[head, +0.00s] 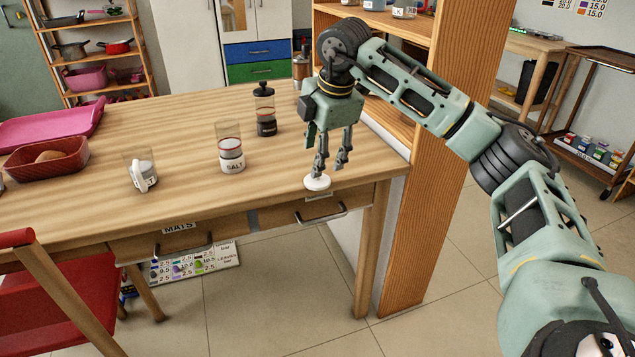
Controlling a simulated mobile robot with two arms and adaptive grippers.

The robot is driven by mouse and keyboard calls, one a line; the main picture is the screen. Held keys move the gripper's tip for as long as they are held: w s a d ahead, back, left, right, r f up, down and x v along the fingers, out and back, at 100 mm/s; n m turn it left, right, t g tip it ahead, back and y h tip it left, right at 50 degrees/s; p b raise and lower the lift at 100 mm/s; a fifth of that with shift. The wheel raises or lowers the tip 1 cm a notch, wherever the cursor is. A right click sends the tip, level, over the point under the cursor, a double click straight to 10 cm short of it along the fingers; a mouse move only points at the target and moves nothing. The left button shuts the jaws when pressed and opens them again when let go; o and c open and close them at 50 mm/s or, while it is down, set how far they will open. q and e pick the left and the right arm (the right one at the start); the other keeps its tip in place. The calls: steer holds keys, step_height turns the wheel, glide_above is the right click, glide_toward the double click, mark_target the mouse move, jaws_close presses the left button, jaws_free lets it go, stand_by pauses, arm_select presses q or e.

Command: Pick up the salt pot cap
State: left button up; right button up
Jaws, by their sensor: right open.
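A small white round cap (317,183) lies at the front right edge of the wooden table, near the right drawer; I take it as the salt pot cap. My right gripper (331,170) points down just above it, with its fingers apart. One finger looks very close to the cap or over it; I cannot tell whether they touch. The salt pot (231,154), clear on top with a white band lettered SALT, stands upright without a lid to the left of the gripper. My left gripper is not in view.
The wooden table (185,120) also bears a dark pepper mill (265,110), a glass with a white item (142,172), a red basket (48,158) and a pink tray (50,124). A wooden shelf (440,140) stands close at the right. A red chair (50,300) is at front left.

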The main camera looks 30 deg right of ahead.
steer(key=shift+d+f, duration=0.35)
steer(key=x, duration=0.2)
steer(key=b+x, duration=0.1)
steer(key=x, duration=0.4)
steer(key=shift+s+d+b, duration=0.15)
steer(key=shift+d+b, duration=0.1)
steer(key=shift+b, duration=0.05)
steer(key=shift+c, duration=0.2)
steer(key=c, duration=0.9)
steer(key=shift+r, duration=0.15)
